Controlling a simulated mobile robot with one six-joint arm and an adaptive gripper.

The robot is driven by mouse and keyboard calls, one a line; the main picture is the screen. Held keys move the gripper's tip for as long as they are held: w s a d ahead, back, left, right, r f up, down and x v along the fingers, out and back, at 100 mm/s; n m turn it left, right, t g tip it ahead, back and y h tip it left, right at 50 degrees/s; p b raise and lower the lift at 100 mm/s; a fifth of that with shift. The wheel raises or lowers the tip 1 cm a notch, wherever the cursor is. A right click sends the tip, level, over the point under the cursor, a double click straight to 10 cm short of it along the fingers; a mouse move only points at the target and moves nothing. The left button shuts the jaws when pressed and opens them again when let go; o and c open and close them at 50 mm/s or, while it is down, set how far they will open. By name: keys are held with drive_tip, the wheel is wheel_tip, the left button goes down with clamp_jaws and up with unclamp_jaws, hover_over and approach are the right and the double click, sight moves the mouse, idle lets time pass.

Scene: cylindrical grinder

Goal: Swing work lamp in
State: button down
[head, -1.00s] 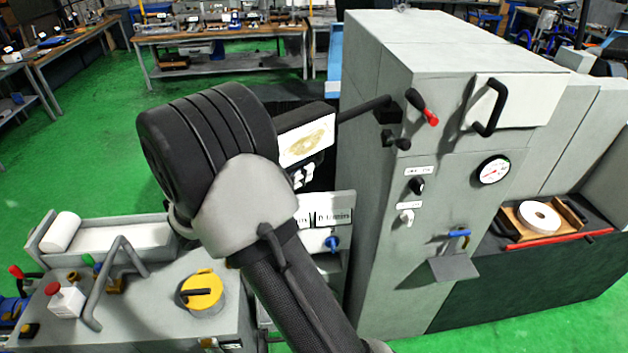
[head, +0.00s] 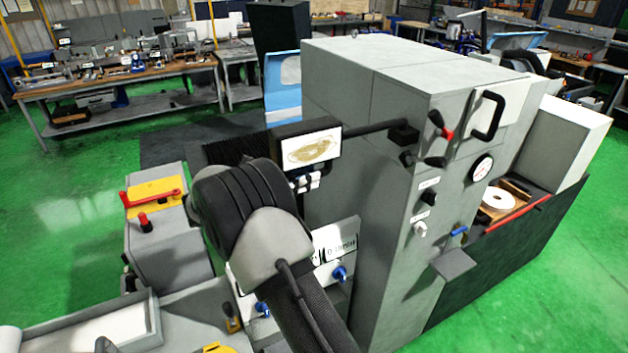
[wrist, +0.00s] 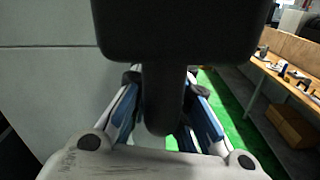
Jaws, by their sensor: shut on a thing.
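A lamp-like unit (head: 309,150) with a black housing and a pale face with a brown oval patch hangs on a black arm (head: 375,128) from the tall grey cabinet. I take it for the work lamp. In the wrist view its dark housing (wrist: 180,30) fills the top, and a thick black handle (wrist: 163,100) comes down from it. My gripper (wrist: 162,112), with blue and white fingers, is shut around that handle. In the head view my dark wrist covers most of the gripper, just left of and below the unit.
The grey cabinet (head: 400,215) stands close on the right, with levers, a gauge (head: 482,168) and a small shelf (head: 453,263). A grey block (head: 170,250) with a yellow top and red handle stands left. Workbenches (head: 130,80) are behind. Green floor at left is clear.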

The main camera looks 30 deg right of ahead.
drive_tip(key=shift+w, duration=0.1)
idle(0.3)
drive_tip(key=c, duration=1.7)
unclamp_jaws()
drive_tip(key=shift+o, duration=1.1)
drive_tip(key=shift+w, duration=0.2)
drive_tip(key=shift+s+f, duration=0.1)
drive_tip(key=shift+a, duration=0.1)
drive_tip(key=a, duration=1.2)
